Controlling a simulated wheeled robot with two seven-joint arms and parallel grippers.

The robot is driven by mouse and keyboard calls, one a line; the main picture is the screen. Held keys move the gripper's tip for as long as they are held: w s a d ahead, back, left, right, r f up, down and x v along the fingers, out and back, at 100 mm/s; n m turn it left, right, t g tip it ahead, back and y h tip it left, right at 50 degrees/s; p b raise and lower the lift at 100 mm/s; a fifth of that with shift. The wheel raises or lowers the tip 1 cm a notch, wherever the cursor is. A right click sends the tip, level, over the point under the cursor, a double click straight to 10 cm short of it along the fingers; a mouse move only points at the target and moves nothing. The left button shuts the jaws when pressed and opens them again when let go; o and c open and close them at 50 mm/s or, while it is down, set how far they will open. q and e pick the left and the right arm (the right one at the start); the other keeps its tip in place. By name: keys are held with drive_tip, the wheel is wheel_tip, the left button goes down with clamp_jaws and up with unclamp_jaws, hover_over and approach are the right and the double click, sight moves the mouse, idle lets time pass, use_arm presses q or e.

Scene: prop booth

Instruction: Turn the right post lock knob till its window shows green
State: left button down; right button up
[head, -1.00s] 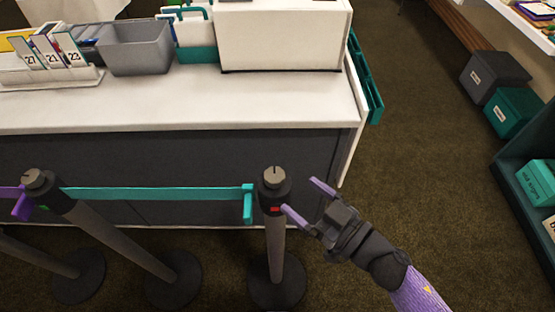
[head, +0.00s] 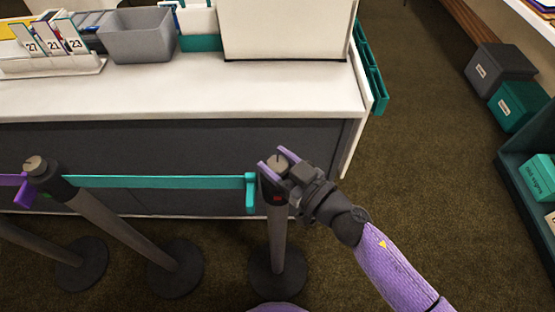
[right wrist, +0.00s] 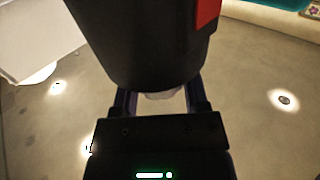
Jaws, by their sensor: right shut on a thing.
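The right post (head: 279,230) stands upright in front of the counter, with a dark head and a knob (head: 278,162) on top. Its small window (head: 277,199) shows red in the head view; a red patch (right wrist: 207,12) on the dark post head (right wrist: 140,45) also shows in the right wrist view. My right gripper (head: 272,157) is shut on the knob, one purple finger on each side. In the right wrist view the fingers (right wrist: 160,97) reach up to the post head, with a pale bit of knob between them. My left gripper is not in view.
A teal belt (head: 160,182) runs from the right post's left side to another post (head: 44,172). The white counter (head: 200,92) is just behind, holding a grey bin (head: 138,38). Open carpet (head: 430,190) lies to the right, before teal shelving (head: 515,165).

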clamp_jaws()
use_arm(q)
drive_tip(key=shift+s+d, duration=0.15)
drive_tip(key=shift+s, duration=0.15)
